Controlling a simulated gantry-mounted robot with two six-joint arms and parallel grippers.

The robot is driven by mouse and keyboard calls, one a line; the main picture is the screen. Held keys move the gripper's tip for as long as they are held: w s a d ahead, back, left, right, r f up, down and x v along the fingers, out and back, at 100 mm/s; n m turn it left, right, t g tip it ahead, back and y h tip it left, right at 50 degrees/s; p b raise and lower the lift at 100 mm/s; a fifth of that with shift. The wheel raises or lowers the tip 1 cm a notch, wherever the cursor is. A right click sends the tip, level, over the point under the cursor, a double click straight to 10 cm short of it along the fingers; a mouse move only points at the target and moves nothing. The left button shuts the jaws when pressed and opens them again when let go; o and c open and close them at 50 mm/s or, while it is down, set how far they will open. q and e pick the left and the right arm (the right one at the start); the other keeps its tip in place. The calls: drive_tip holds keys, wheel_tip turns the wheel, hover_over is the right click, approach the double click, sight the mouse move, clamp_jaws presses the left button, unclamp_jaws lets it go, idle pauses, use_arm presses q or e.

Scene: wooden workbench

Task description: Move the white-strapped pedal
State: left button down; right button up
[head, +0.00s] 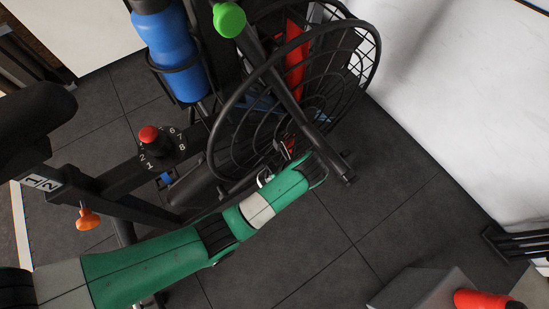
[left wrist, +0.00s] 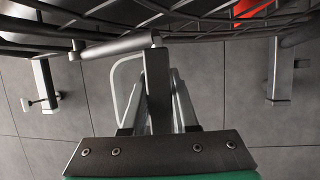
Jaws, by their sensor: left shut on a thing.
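My left gripper (head: 288,157), on the green arm, reaches the exercise bike beside the lower edge of its fan cage. In the left wrist view the gripper (left wrist: 158,115) is shut on the dark pedal (left wrist: 156,72), which sits between its two fingers. The white strap (left wrist: 119,80) loops out on the left of the pedal. In the head view only a small piece of the white strap (head: 265,179) shows beside the gripper; the arm hides most of the pedal. A grey crank bar (left wrist: 115,47) meets the pedal's top. My right gripper is out of view.
The black wire fan cage (head: 222,150) is close above the gripper. A blue bottle (head: 170,50), a red knob (head: 149,135) and an orange knob (head: 88,219) are on the bike. A grey box (head: 425,290) stands at lower right. The tiled floor (head: 330,265) between is clear.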

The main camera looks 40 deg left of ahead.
use_arm(q)
drive_tip(key=shift+w+g, duration=0.1)
drive_tip(key=shift+g, duration=0.4)
drive_tip(key=shift+w+f+m+g+y+b, duration=0.1)
drive_tip(key=shift+f+m+g+y+b, duration=0.25)
drive_tip(key=shift+g+b, duration=0.45)
drive_tip(key=shift+b, duration=1.2)
drive_tip(key=shift+g+y+b, duration=0.25)
drive_tip(key=shift+g+b, duration=0.1)
drive_tip(key=shift+g, duration=0.15)
drive_tip(key=shift+r, duration=0.25)
